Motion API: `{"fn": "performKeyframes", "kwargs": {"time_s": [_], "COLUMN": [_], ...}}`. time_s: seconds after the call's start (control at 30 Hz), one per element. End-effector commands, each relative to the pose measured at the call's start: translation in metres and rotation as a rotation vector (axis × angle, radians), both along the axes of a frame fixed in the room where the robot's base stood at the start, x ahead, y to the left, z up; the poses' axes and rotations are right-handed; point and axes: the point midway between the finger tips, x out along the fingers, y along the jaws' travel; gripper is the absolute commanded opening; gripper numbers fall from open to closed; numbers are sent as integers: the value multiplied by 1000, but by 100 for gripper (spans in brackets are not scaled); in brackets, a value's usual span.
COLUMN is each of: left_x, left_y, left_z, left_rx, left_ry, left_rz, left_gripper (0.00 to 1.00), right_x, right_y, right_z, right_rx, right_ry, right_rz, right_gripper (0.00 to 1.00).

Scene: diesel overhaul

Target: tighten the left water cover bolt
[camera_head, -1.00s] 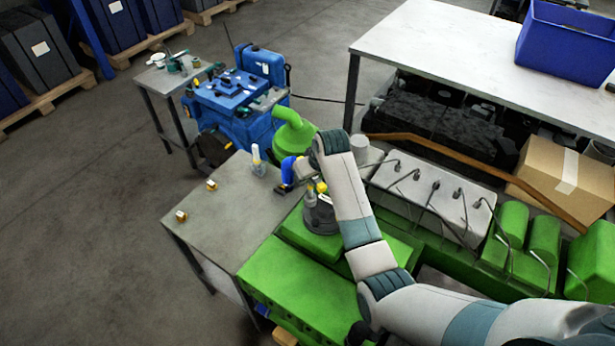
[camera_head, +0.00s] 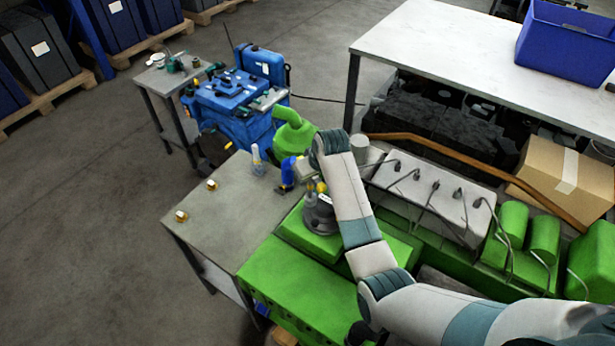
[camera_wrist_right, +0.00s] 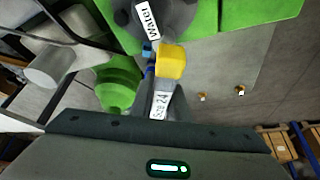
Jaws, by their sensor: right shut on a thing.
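My right gripper (camera_wrist_right: 160,100) is shut on a grey tool (camera_wrist_right: 158,108) with a "Size 24" label, at the near end of the green engine. In the head view, my right arm comes in from the right and ends above the dark round water cover (camera_head: 318,218). The cover, labelled "Water", also shows at the top of the wrist view (camera_wrist_right: 155,22). A yellow block (camera_wrist_right: 172,60) sits beside the cover in front of the tool. A small blue part (camera_wrist_right: 148,52) is next to it. The contact between tool and bolt is hidden. My left gripper is not in view.
A grey side table (camera_head: 215,225) holds a small bottle (camera_head: 257,160) and two brass pieces (camera_head: 211,184). A blue machine (camera_head: 240,95) stands behind it. Thin pipes (camera_head: 440,195) and green engine blocks (camera_head: 510,225) lie to the right. Open floor is at the left.

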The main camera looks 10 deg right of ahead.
Motion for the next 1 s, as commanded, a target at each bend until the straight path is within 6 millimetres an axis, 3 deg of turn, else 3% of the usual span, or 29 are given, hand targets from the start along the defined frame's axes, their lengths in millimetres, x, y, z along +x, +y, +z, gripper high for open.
{"fn": "performKeyframes", "kwargs": {"time_s": [0.37,1.0], "left_x": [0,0], "left_y": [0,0], "left_z": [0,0], "left_rx": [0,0], "left_ry": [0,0], "left_rz": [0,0], "left_gripper": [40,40], "right_x": [0,1], "right_y": [0,0], "right_z": [4,34], "right_rx": [0,1], "right_ry": [-1,-3], "right_rz": [1,1], "right_gripper": [0,0]}}
